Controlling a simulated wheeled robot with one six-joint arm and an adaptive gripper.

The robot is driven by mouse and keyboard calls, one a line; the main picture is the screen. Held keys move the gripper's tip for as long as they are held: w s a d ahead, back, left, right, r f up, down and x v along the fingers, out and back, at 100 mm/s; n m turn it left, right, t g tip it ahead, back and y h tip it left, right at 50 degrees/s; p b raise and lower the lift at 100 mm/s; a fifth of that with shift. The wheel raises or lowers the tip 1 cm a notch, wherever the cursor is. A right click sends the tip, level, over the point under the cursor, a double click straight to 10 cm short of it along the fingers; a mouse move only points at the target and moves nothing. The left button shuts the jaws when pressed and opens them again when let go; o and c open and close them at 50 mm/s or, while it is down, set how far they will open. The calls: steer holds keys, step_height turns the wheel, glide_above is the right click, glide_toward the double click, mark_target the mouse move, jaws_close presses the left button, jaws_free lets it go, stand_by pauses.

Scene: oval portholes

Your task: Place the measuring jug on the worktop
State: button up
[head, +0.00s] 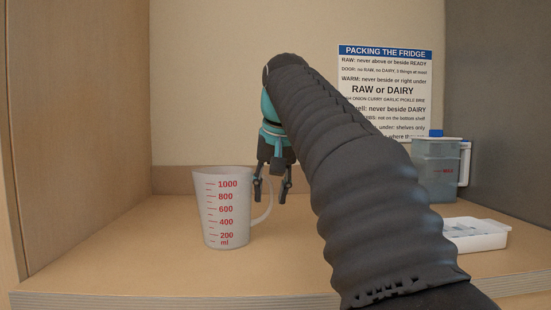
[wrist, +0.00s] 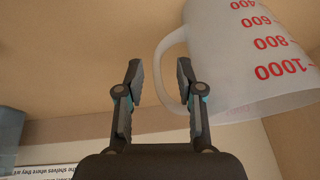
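The measuring jug (head: 224,210) is white and translucent with red numbers. It stands upright on the wooden worktop (head: 160,262), left of centre in the head view, with its handle to the right. The gripper (wrist: 158,70) is open there too. I cannot tell whether the finger touches the handle.
A clear jug with a blue lid (head: 436,170) stands at the back right. A white tray (head: 474,234) is in front of it. A printed sign (head: 386,85) is on the back wall. Side walls close off the left and right. The worktop left of the measuring jug is clear.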

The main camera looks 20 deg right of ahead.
steer(key=p+v, duration=0.1)
steer(key=v, duration=0.8)
steer(key=shift+r, duration=0.2)
steer(key=shift+s, duration=0.15)
